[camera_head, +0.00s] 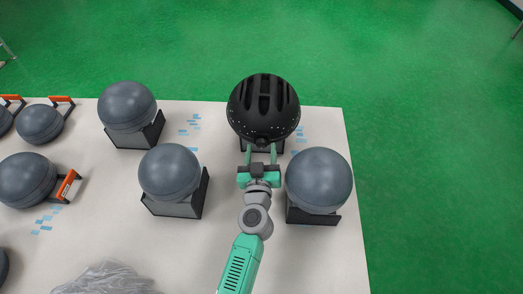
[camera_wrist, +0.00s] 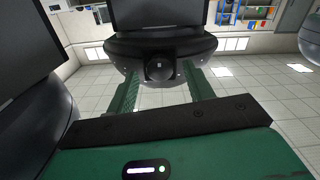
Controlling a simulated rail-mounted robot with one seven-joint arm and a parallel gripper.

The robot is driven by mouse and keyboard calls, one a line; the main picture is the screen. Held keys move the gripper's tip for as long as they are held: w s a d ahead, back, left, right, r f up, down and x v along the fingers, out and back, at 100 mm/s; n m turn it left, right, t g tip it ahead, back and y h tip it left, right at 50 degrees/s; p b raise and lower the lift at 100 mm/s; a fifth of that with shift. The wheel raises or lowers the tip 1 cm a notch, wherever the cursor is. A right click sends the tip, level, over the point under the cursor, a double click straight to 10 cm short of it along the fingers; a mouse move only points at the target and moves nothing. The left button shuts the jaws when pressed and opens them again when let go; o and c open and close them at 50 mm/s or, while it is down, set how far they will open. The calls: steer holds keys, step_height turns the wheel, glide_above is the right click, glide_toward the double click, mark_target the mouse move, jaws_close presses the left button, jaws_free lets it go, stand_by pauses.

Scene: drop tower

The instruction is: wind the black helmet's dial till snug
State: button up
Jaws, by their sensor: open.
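The black helmet (camera_head: 264,106) sits on a dark stand at the back of the white table. In the wrist view its black dial (camera_wrist: 159,67) shows at the middle of the helmet's lower band (camera_wrist: 205,48). My gripper (camera_head: 260,153) is at the near side of the helmet, and its green fingers show in the wrist view (camera_wrist: 163,85). The fingers are apart, one at each side of the dial and slightly below it in that picture. I cannot tell whether either finger touches the dial. Nothing is held between them.
A grey headform (camera_head: 319,178) on a dark stand is close right of my gripper, and another (camera_head: 169,172) is to the left. More headforms stand farther left. Clear plastic wrap (camera_head: 106,279) lies at the front of the table (camera_head: 340,240). Green floor lies beyond its right edge.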

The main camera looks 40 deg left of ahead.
steer(key=shift+w+a, duration=0.25)
steer(key=shift+w, duration=0.1)
steer(key=c, duration=1)
